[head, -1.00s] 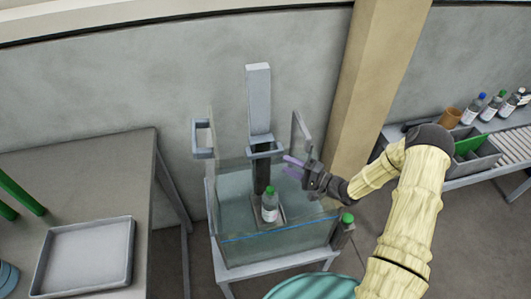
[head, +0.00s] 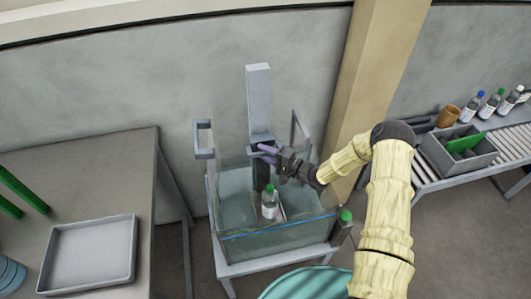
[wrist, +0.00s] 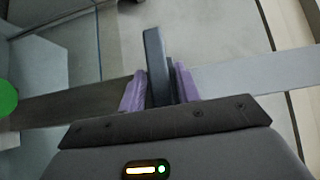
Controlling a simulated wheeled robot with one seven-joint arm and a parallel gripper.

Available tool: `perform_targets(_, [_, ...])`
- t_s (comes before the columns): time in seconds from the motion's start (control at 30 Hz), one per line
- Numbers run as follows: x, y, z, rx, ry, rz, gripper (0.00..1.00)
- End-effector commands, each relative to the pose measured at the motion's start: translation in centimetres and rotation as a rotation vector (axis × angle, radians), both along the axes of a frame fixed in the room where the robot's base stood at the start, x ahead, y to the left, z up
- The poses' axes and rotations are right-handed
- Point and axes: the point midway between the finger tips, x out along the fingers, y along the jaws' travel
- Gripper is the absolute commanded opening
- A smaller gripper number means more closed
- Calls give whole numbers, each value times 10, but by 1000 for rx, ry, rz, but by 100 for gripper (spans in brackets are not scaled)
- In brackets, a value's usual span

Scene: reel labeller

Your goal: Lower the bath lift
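The bath is a clear-walled tank of water (head: 235,212) on a grey stand. The bath lift has an upright grey mast (head: 258,95) behind the tank, a carriage with a grey handle bar, and a platform low in the tank. A clear bottle with a green cap (head: 269,203) stands upright on the platform. My gripper (head: 269,153) is at the carriage, above the tank. In the wrist view, its purple fingers (wrist: 159,88) lie on either side of the dark grey bar (wrist: 155,62). I cannot tell whether they press on it.
A table at left holds a shallow grey tray (head: 90,252) and green posts (head: 22,189). A green-capped object (head: 345,222) stands at the tank's right corner. A roller conveyor (head: 512,145) at right carries a grey bin (head: 475,166), a brown cup (head: 447,115) and several bottles.

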Motion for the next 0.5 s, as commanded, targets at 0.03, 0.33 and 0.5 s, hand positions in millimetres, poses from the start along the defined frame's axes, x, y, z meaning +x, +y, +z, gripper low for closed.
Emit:
perform_targets(0.03, [0,0,0,0,0,0,22])
perform_targets(0.33, [0,0,0,0,0,0,0])
perform_targets(0.5, [0,0,-6,0,0,0,0])
